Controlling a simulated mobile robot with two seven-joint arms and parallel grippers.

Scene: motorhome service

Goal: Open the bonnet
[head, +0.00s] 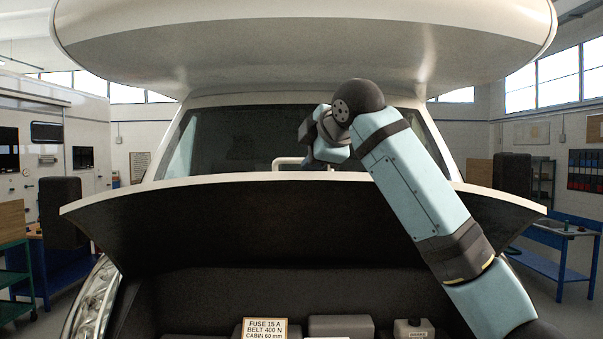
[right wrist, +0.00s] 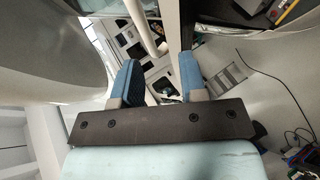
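The bonnet (head: 300,222) is raised, with its dark underside facing me and its pale edge running across the head view. Below it, the engine bay (head: 220,297) is exposed. A white bar handle (head: 289,160) stands at the bonnet's upper edge, near the middle. My right gripper (head: 318,164) is beside this handle at its right, partly hidden behind the bonnet edge. In the right wrist view its two blue fingers (right wrist: 157,68) are apart. A pale bar (right wrist: 143,25) shows in the gap beyond them; I see no grip on it. My left gripper is out of view.
The motorhome's overhanging cab roof (head: 300,45) is above, with the windscreen (head: 240,140) behind the bonnet. A label (head: 265,329) stands in the engine bay beside a small container (head: 413,329). Blue workbenches (head: 560,240) and a green trolley (head: 15,265) stand at the sides.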

